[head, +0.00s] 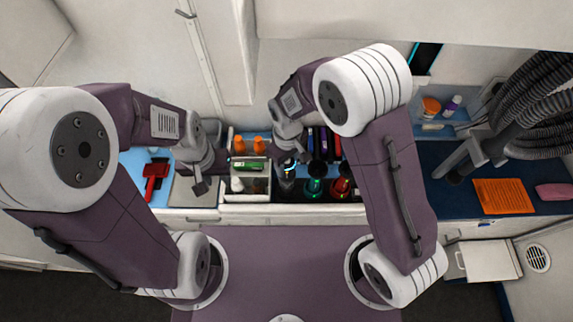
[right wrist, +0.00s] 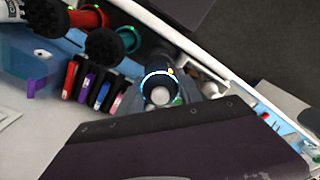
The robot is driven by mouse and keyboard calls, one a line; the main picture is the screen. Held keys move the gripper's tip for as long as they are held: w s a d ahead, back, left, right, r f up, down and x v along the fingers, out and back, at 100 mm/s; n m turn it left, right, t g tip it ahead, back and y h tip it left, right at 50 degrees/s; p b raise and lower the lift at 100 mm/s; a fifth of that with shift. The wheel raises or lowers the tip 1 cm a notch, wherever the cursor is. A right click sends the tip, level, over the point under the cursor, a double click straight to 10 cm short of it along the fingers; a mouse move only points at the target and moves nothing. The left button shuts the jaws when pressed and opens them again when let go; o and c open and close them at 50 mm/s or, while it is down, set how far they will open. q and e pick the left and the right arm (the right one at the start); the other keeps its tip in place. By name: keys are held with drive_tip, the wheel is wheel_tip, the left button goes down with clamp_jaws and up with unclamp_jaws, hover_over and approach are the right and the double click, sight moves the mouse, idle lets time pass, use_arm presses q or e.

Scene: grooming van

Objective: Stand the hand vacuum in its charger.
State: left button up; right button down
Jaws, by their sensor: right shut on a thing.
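My right gripper (head: 287,160) is shut on a dark, round-ended thing with a glowing blue ring, which looks like the hand vacuum (head: 286,184). In the right wrist view the ringed end of the hand vacuum (right wrist: 160,92) sits between the two grey fingers. A green-ringed dark thing (head: 314,187) and a red-ringed one (head: 341,187) stand beside it to the right. I cannot make out the charger for certain; the gripper and arm hide part of this area. My left gripper (head: 201,188) hangs over a grey panel at the left, holding nothing that I can see.
A white divided caddy (head: 258,197) with orange-capped bottles (head: 239,145) stands left of the right gripper. Several coloured slim items (head: 322,142) stand in a row behind. A red tool (head: 155,175) lies far left. An orange towel (head: 503,196) lies on the right counter.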

drive_tip(key=shift+w+f, duration=0.5)
drive_tip(key=shift+w, duration=0.35)
wheel_tip(320, 180, down, 4)
drive_tip(key=shift+s+r+p, duration=0.1)
drive_tip(key=shift+r+p, duration=0.1)
drive_tip(key=shift+p, duration=0.55)
drive_tip(key=shift+f, duration=0.35)
drive_tip(key=c, duration=0.8)
unclamp_jaws()
drive_tip(key=shift+r, duration=0.3)
wheel_tip(320, 180, up, 12)
drive_tip(key=shift+f+b, duration=0.1)
drive_tip(key=shift+b, duration=1.15)
